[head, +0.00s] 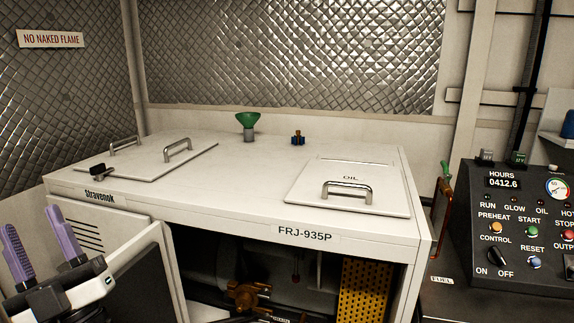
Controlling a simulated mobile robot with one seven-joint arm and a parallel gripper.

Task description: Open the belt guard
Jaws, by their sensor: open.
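A yellow perforated panel (365,290), which looks like the belt guard, stands upright inside the open front bay of the white machine housing (200,208). Its lower part is cut off by the picture's bottom edge. I cannot make out a latch or handle on it. My gripper (37,228) is at the lower left, with two purple fingers spread apart and nothing between them. It is in front of the housing's left side, well apart from the yellow panel.
A vented white door (100,240) stands open at the front left, near my gripper. A control panel (525,225) stands at right.

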